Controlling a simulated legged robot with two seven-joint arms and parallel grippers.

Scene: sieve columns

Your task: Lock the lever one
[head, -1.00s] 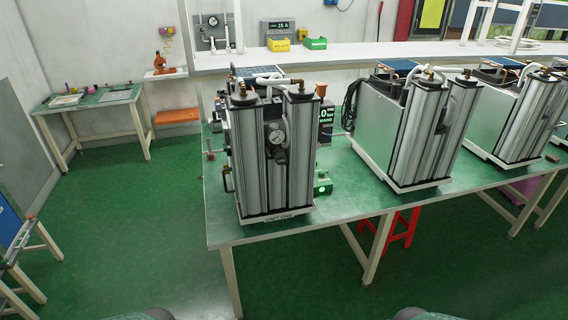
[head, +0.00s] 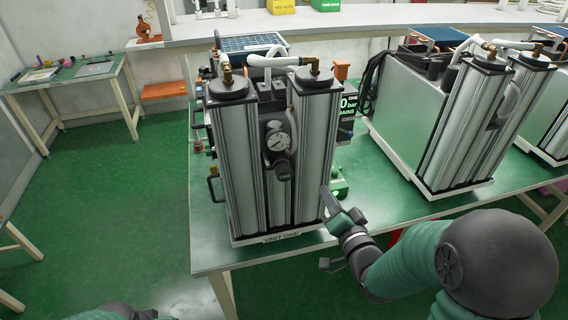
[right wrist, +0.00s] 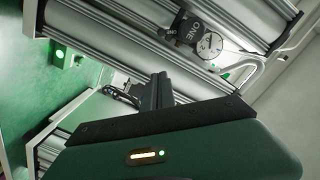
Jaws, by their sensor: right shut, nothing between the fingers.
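Unit one (head: 270,160) stands upright on the green bench, with two silver columns and a name plate at its base. Between the columns are a round gauge (head: 277,141) and below it a black part marked ONE (head: 284,172). In the right wrist view the gauge (right wrist: 209,44) and the black part (right wrist: 189,29) show near the top. I cannot tell which part is the lever. My right gripper (head: 326,192) is shut and empty, just right of the unit's lower right column; its dark fingers (right wrist: 160,92) also show in the right wrist view.
A small green box with a lit spot (head: 340,188) sits behind my right gripper. A second column unit (head: 460,125) stands to the right on the bench (head: 400,210). A black side handle (head: 212,184) sticks out left of unit one. Open floor lies left.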

